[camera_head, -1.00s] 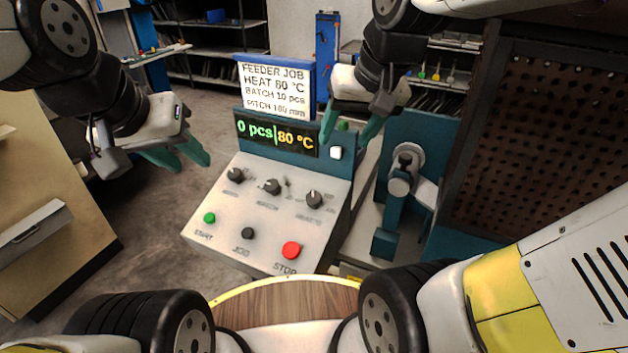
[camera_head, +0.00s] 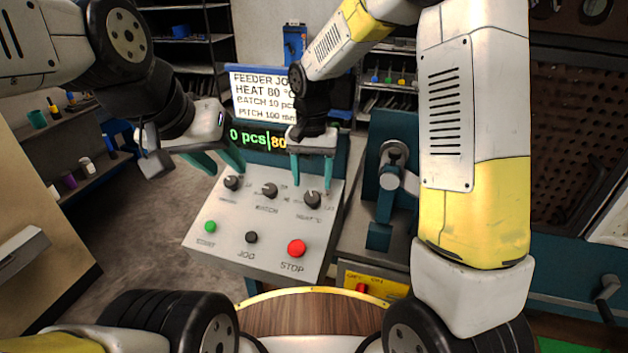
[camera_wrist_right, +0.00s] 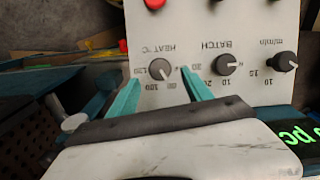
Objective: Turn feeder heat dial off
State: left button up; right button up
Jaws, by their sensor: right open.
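The heat dial (camera_head: 312,200) is the dark round knob at the right of the dial row on the sloped panel. In the right wrist view the heat dial (camera_wrist_right: 160,68) sits under the "HEAT °C" lettering, between my fingers and beyond their tips. My right gripper (camera_head: 312,187) is open, fingers pointing down just above that dial; contact cannot be told. It also shows in the right wrist view (camera_wrist_right: 161,84). My left gripper (camera_head: 224,168) is open and empty, near the panel's left dial. The display (camera_head: 262,139) reads "0 pcs" and "80", the rest hidden by my right gripper.
The batch dial (camera_head: 269,190) and left dial (camera_head: 231,182) are close by. Green (camera_head: 210,227), black (camera_head: 251,237) and red stop (camera_head: 296,248) buttons sit in front. A teal press (camera_head: 393,180) stands right.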

aim_at(311, 196)
notch_tip(311, 196, down, 5)
jog(key=shift+f, duration=0.1)
dwell(0.3)
grip_shut()
jog(key=shift+n, duration=0.3)
jog(key=n, duration=0.1)
jog(key=n+h, duration=0.1)
jog(key=n, duration=0.3)
jog(key=shift+a+h, duration=0.25)
jog(key=shift+h, duration=0.15)
jog(key=n, duration=0.2)
jog(key=n+h, duration=0.1)
jog(key=n, duration=0.2)
jog(key=shift+a+n+t+h, duration=0.1)
jog(key=shift+n+t+h, duration=0.2)
